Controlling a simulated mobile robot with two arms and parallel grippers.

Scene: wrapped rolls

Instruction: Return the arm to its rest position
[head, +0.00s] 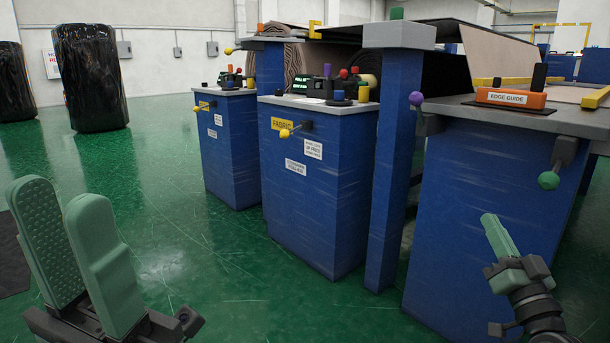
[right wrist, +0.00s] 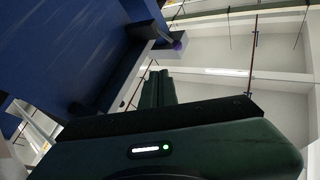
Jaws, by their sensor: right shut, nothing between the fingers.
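My left gripper (head: 61,196) is at the lower left of the head view, with its two green fingers pointing up and a gap between them. It is open and holds nothing. My right gripper (head: 496,236) is at the lower right, in front of the blue cabinet side. Its green fingers are together and empty, pointing up and to the left. The right wrist view shows the same shut fingers (right wrist: 158,88), with nothing between them. My right arm is partly cut off by the lower edge of the head view.
A blue machine (head: 320,190) with a FABRIC label, levers and knobs stands ahead. A blue cabinet (head: 465,200) with an orange edge guide (head: 511,98) is close to my right gripper. Black wrapped rolls (head: 90,80) stand at the left. Green floor (head: 200,260) is clear between.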

